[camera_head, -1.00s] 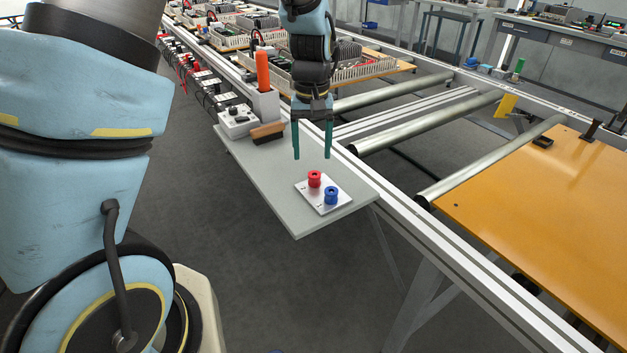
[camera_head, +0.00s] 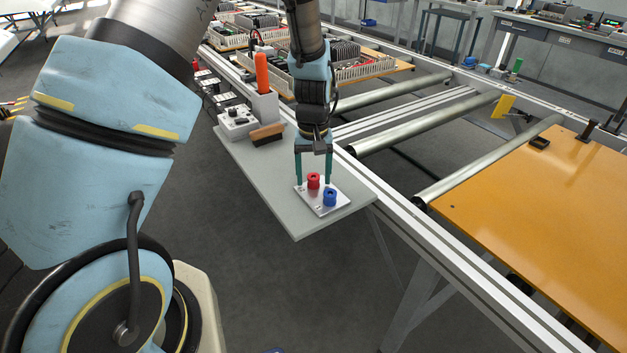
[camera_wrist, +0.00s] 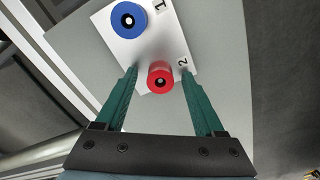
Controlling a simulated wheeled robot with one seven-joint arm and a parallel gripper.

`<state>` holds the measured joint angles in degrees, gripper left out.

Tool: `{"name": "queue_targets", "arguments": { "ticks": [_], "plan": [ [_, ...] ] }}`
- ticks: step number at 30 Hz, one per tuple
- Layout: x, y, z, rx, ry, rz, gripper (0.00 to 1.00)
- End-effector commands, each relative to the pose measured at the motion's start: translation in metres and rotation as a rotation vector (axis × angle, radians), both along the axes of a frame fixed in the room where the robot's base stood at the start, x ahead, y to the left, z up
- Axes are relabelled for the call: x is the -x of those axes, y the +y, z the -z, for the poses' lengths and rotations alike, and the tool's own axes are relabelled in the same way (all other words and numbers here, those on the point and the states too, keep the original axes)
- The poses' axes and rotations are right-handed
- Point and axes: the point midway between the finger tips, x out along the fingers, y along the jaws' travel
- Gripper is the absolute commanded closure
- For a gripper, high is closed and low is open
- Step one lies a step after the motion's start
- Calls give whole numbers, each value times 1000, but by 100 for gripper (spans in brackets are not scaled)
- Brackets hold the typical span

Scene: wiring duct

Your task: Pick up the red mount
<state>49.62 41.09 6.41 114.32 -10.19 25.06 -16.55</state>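The red mount (camera_head: 314,181) is a short red spool standing upright on a small white plate (camera_head: 321,206). In the wrist view the red mount (camera_wrist: 160,77) lies between my finger tips, near the plate's printed 2. A blue mount (camera_head: 330,197) stands beside it on the same plate; it also shows in the wrist view (camera_wrist: 129,20), near the printed 1. My gripper (camera_head: 314,184) is open and points down, with a finger on either side of the red mount. Gaps show between the fingers and the mount in the wrist view (camera_wrist: 163,75).
The plate lies on a grey shelf (camera_head: 270,180) beside a metal rail. A brown-topped block (camera_head: 267,134), a white switch box (camera_head: 237,122) and an orange-handled tool (camera_head: 262,73) in a holder stand farther back. The front of the shelf is clear.

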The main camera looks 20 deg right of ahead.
Motion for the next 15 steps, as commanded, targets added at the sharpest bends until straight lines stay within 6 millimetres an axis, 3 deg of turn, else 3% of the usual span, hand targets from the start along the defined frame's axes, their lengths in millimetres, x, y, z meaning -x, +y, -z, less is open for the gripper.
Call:
{"name": "queue_targets", "arguments": {
  "ticks": [2,15],
  "plan": [
    [0,0,0,0,0,0,38],
    [0,0,0,0,0,0,88]
  ]
}}
